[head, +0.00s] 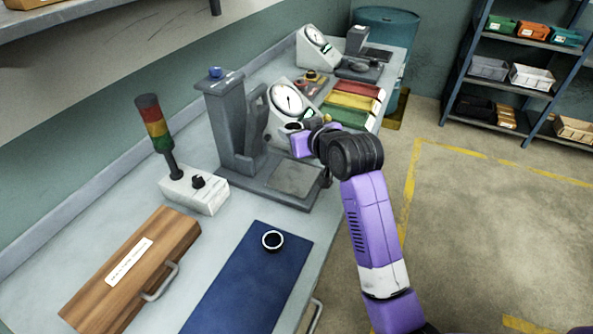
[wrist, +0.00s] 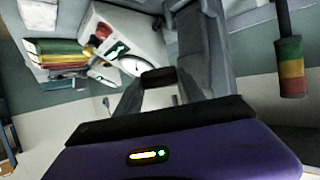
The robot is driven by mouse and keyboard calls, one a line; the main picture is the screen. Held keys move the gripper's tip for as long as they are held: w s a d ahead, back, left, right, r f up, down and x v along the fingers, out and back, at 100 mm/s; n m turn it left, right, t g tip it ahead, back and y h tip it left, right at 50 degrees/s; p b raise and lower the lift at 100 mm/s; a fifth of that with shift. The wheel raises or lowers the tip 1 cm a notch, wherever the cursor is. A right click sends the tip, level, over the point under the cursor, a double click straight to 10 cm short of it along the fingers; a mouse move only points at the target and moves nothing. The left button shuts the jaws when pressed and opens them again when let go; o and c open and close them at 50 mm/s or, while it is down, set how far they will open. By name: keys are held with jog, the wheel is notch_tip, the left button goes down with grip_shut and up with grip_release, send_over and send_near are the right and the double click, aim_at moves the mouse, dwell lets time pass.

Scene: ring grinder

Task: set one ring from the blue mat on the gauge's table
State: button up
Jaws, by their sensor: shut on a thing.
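The blue mat (head: 232,297) lies on the bench's near end, with one dark ring (head: 272,240) with a bright rim flat on it. The grey gauge (head: 230,125) stands beyond, with its flat table (head: 295,177) bare at its foot. The dial unit (head: 285,110) is just behind; its dial also shows in the wrist view (wrist: 133,66). My gripper (wrist: 158,88) is shut on a dark piece (wrist: 158,77), seen edge-on, probably a ring. In the head view my gripper (head: 303,145) is above and beyond the table's right side, its fingertips hidden.
A signal-light box (head: 195,190) stands left of the gauge. A wooden case (head: 135,270) lies left of the mat. Red, yellow and green bins (head: 350,105) sit behind my gripper. A second dial unit (head: 318,48) is at the far end. The floor at right is clear.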

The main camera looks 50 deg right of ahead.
aim_at(296, 179)
notch_tip(296, 179, down, 15)
jog(key=shift+r+p, duration=0.1)
jog(key=shift+p, duration=0.25)
jog(key=shift+f, duration=0.25)
jog(key=o, duration=1.5)
